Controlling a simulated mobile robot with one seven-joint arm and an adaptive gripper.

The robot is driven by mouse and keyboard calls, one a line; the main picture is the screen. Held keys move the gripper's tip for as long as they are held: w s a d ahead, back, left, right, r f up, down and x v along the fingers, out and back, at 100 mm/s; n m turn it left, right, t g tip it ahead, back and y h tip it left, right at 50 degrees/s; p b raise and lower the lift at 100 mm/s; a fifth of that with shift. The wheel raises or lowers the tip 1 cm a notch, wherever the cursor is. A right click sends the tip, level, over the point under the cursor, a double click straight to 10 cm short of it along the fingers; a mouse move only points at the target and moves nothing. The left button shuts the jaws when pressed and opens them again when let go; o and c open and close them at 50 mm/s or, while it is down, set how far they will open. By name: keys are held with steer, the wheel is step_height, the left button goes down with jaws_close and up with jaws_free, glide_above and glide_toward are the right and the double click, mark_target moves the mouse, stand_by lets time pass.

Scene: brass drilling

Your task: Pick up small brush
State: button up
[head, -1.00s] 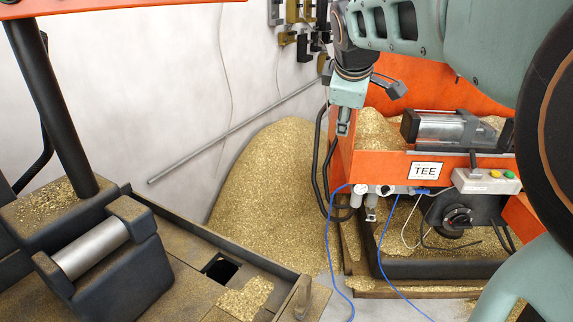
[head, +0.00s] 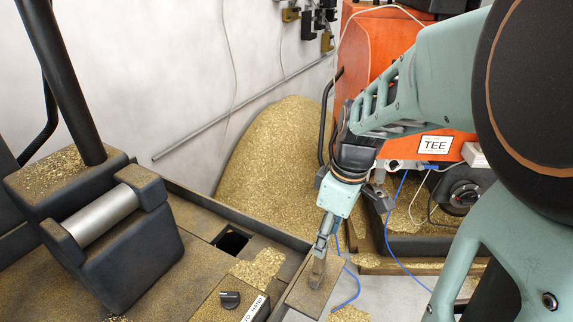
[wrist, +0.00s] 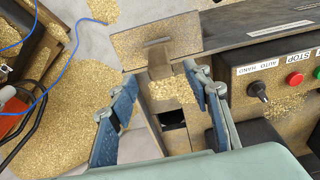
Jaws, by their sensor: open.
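A small tan-brown upright piece, which looks like the small brush (head: 317,272), stands on a dusty plate (head: 303,294) at the near corner of the machine bed. In the wrist view the brush (wrist: 159,62) shows ahead of the fingers, between their lines. My gripper (head: 321,250) points down at it in the head view, its tips close above or beside the brush's top. In the wrist view my gripper (wrist: 163,86) has its two blue-grey fingers spread wide, with nothing held. I cannot tell whether a finger touches the brush; its bristles are not clear.
A control box with a black knob (head: 230,299) stands close left of the brush; the wrist view also shows a red button (wrist: 294,79). A square hole (head: 232,242) opens in the bed. Brass chips (head: 270,150) heap behind. A blue cable (head: 352,291) runs right of the plate.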

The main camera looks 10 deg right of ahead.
mark_target(319, 264)
steer(key=f, duration=0.7)
steer(key=shift+w+a+f, duration=0.35)
steer(key=shift+a+f, duration=0.05)
jaws_close()
